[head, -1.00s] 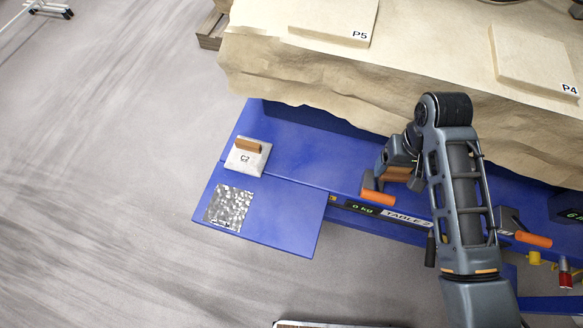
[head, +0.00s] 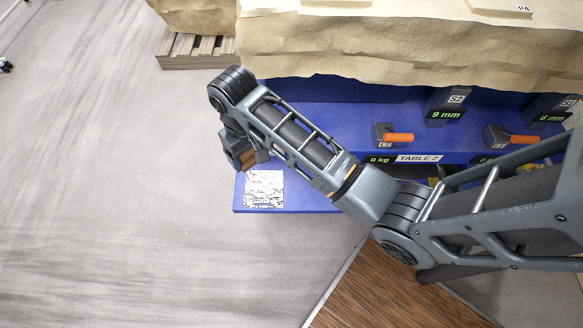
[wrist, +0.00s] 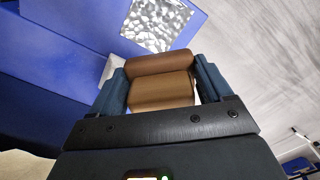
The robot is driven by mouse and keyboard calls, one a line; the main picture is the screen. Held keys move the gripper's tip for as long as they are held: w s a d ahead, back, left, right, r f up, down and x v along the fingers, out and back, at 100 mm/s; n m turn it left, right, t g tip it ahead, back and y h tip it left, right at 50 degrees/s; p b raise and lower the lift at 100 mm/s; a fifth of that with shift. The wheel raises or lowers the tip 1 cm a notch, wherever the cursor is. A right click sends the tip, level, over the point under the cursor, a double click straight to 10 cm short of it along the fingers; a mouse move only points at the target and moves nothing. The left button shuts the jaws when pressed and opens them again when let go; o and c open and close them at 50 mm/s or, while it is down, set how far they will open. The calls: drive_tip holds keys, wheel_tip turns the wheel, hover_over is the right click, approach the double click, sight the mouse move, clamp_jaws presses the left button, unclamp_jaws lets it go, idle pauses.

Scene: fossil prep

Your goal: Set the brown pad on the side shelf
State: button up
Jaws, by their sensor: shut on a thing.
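My gripper (head: 246,160) is over the blue side shelf (head: 312,199) at the left end of Table 2. It is shut on the brown pad (head: 248,159). In the wrist view the brown pad (wrist: 160,90) spans between the two dark blue fingers of my gripper (wrist: 160,68). Two brown faces of it show there. Beyond it lie the blue shelf surface (wrist: 95,22) and a pale plate edge (wrist: 108,68), mostly hidden. I cannot tell whether the pad touches anything below.
A crinkled silver sheet (head: 264,190) lies on the shelf near my gripper. Two orange-handled blocks (head: 393,136) (head: 511,137) stand along the blue table. A rock slab (head: 400,50) fills the back. A wooden pallet (head: 196,50) stands at the back left. Grey floor is open on the left.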

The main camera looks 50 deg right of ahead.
drive_tip(key=s+d+f+m+b, duration=0.1)
drive_tip(key=s+d+f+m, duration=0.25)
drive_tip(key=s+d, duration=0.35)
drive_tip(key=s+d+f+m+b, duration=0.2)
drive_tip(key=s+d+m, duration=0.3)
drive_tip(key=s+d, duration=0.25)
drive_tip(key=f, duration=0.5)
drive_tip(key=shift+s+a+f, duration=0.1)
drive_tip(key=shift+s+a, duration=0.05)
drive_tip(key=shift+s, duration=0.25)
drive_tip(key=shift+f, duration=2.4)
drive_tip(key=shift+f, duration=0.15)
drive_tip(key=o, duration=0.9)
